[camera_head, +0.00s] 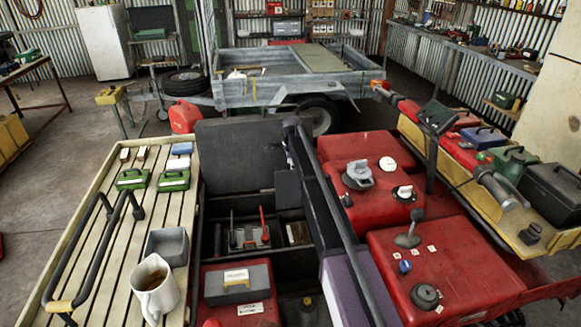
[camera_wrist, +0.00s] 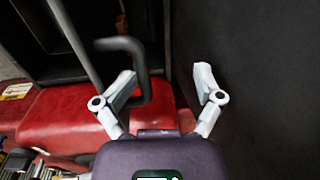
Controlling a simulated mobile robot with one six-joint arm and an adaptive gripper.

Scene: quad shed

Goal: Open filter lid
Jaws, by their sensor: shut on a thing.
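A dark flat lid (camera_head: 237,152) stands upright at the back of an open dark compartment (camera_head: 212,243) in the head view. I take it to be the filter lid; a dark surface (camera_wrist: 260,75) fills the right of the wrist view. My gripper (camera_wrist: 165,76) shows two pale fingers in the wrist view. A black bent handle (camera_wrist: 143,65) passes by the left finger, and my gripper is shut on it. The exact contact is hard to see. In the head view my fingers cannot be made out behind my arm and the dark bar.
A slatted bench (camera_head: 105,250) at left carries a jug (camera_head: 155,288), a grey box (camera_head: 168,246) and green cases. Red bodywork (camera_head: 440,270) with knobs and caps lies to the right. A red case (camera_head: 240,312) is near the front. A trailer (camera_head: 280,85) stands behind.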

